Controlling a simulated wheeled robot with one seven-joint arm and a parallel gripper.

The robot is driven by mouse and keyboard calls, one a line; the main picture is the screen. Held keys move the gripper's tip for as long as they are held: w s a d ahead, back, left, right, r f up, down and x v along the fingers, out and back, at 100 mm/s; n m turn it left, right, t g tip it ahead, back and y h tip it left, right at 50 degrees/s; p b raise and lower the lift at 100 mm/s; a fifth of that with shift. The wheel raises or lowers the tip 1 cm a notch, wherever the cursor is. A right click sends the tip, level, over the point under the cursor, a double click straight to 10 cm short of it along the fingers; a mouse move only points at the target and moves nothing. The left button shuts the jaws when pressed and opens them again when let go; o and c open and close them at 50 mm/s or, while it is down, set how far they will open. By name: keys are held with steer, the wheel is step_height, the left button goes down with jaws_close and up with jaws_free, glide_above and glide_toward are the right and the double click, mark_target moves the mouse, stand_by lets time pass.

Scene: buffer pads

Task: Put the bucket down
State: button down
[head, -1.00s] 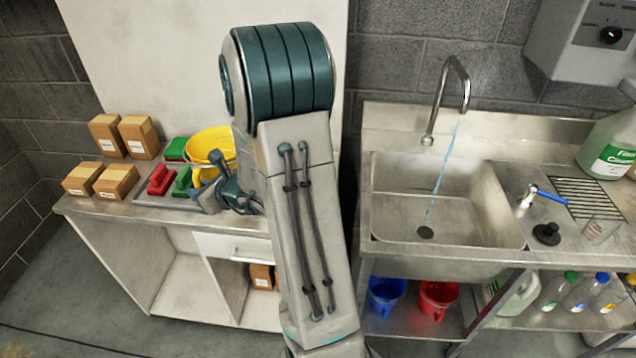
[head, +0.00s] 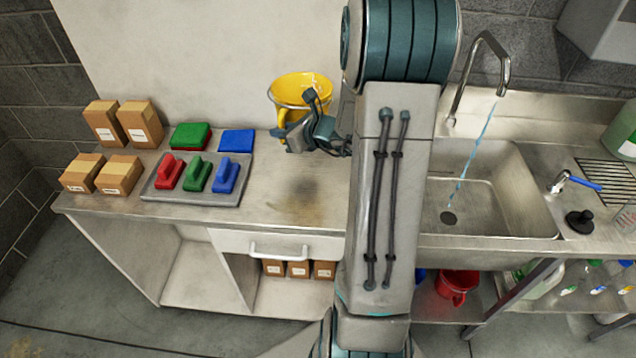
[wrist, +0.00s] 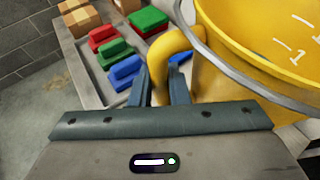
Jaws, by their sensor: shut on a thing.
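The yellow bucket (head: 301,92) is upright near the back of the counter, to the right of the pads, and looks held above the counter top. My gripper (head: 287,134) is shut on the bucket's yellow handle. In the wrist view, the handle (wrist: 161,62) passes between the two fingers (wrist: 160,88), and the bucket wall (wrist: 250,65) with its grey rim and scale marks fills the right side. The bucket's base is partly hidden by my gripper in the head view.
The counter (head: 275,205) is clear right of the grey tray (head: 190,199), which holds red, green and blue handled pads. A green pad (head: 190,136) and blue pad (head: 236,141) lie behind it. Cardboard boxes (head: 120,175) stand left. The sink (head: 500,190), tap running, is right of my arm.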

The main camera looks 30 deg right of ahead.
steer(key=s+d+n+g+y+b, duration=0.2)
steer(key=s+d+n+g+y, duration=0.15)
steer(key=s+d, duration=1)
steer(key=shift+n+t+y, duration=0.35)
steer(key=shift+t, duration=0.1)
steer(key=shift+w+a+f+p, duration=0.35)
steer(key=shift+a+f, duration=1.5)
steer(key=shift+f, duration=0.1)
steer(key=shift+w+a+f+p, duration=0.35)
steer(key=shift+a+f, duration=1.5)
steer(key=shift+f, duration=0.05)
steer(key=shift+w+a+f+p, duration=0.35)
steer(key=shift+a+f, duration=1.5)
steer(key=shift+f, duration=0.2)
steer(key=c, duration=1.7)
jaws_free()
steer(key=shift+f, duration=0.1)
steer(key=o, duration=0.3)
